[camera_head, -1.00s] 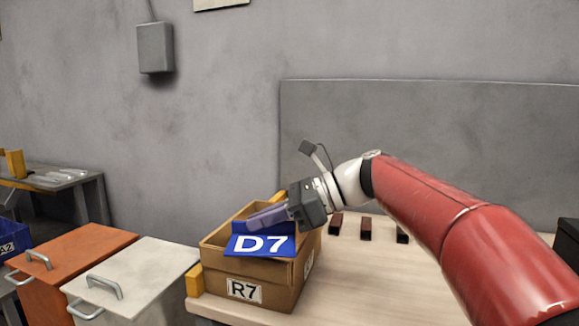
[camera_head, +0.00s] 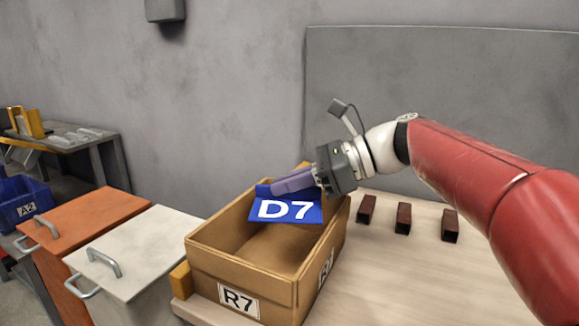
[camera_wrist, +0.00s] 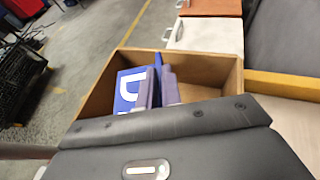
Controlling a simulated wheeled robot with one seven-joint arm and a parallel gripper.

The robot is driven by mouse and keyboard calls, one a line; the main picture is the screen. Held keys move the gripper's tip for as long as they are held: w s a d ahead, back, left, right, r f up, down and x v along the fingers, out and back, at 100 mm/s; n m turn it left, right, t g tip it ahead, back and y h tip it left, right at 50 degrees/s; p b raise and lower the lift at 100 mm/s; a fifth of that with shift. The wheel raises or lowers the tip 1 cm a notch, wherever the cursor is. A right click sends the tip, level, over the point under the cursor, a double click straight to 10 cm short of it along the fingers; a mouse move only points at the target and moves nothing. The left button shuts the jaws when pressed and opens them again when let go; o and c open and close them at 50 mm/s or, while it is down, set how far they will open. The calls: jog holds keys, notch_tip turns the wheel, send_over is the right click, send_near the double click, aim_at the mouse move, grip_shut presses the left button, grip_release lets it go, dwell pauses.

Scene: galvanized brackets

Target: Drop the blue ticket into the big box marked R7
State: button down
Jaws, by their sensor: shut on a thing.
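The blue ticket (camera_head: 288,211), marked D7 in white, is held in my gripper (camera_head: 292,184), which is shut on its upper edge. The ticket hangs over the opening of the big cardboard box (camera_head: 240,275) marked R7, toward its back right side. In the wrist view the ticket (camera_wrist: 128,90) shows beside the purple fingers of my gripper (camera_wrist: 160,85), with the box (camera_wrist: 210,70) around them from this angle. I cannot tell exactly how far the ticket is above the box floor. The visible inside of the box looks empty.
The box stands on a pale wooden table (camera_head: 400,290), with several dark red brackets (camera_head: 403,218) to its right. A white lidded bin (camera_head: 140,250) and an orange one (camera_head: 85,225) stand left. A blue bin marked A2 (camera_head: 22,205) is at far left.

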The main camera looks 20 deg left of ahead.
jog(key=shift+f, duration=0.75)
jog(key=c, duration=1.5)
grip_release()
jog(key=v, duration=0.7)
jog(key=shift+d+r, duration=0.2)
jog(key=shift+d, duration=0.15)
jog(key=shift+w, duration=0.1)
